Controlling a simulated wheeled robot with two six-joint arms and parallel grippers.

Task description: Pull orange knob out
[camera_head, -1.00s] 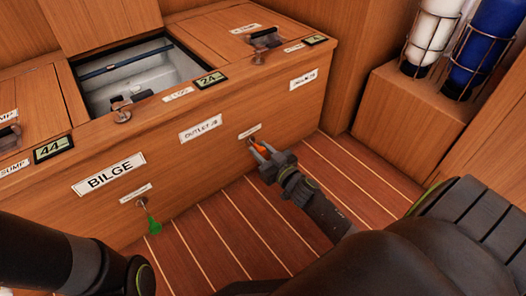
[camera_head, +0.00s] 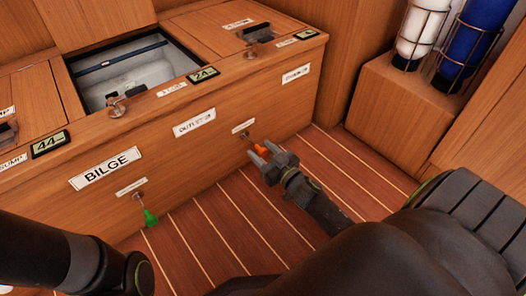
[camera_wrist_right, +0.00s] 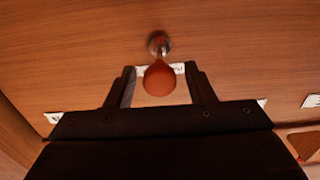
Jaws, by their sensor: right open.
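The orange knob (camera_head: 259,149) is on the front panel of the wooden locker, below a small white label. My right gripper (camera_head: 261,150) is open, with one finger on each side of the knob. In the right wrist view the rounded orange knob (camera_wrist_right: 159,79) sits between the spread fingers of the right gripper (camera_wrist_right: 160,82), with visible gaps on both sides. A round metal mount (camera_wrist_right: 158,43) shows behind it on the panel. My left gripper is not in view; only a dark part of the left arm shows.
A green knob (camera_head: 151,218) hangs lower left on the same panel, near the BILGE label (camera_head: 107,168). An open hatch (camera_head: 128,72) is in the locker top. Caged white and blue cylinders (camera_head: 468,45) stand at the upper right. Striped floor (camera_head: 215,225) lies below the panel.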

